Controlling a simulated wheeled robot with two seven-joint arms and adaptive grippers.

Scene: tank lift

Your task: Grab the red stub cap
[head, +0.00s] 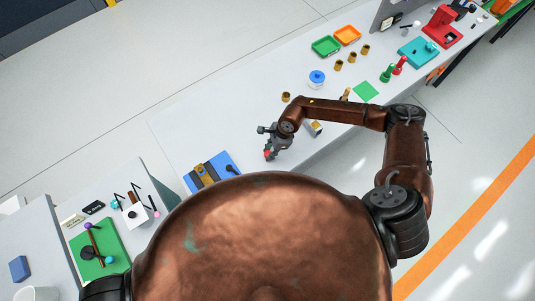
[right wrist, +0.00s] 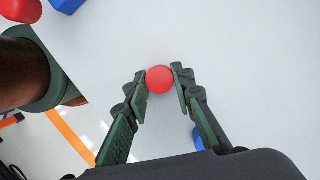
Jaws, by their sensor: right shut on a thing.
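The red stub cap (right wrist: 160,79) is round and sits between the fingertips of my right gripper (right wrist: 159,85) in the right wrist view. Both fingers touch its sides, so the gripper is shut on it. In the head view the red cap (head: 267,153) shows as a small red spot at the tip of my right gripper (head: 271,149), over the white table. Whether the cap rests on the table or is lifted cannot be told. My left gripper is not in view.
A blue-lidded pot (head: 317,78), several brass cups (head: 352,58), green (head: 326,46) and orange (head: 347,35) trays stand farther back.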

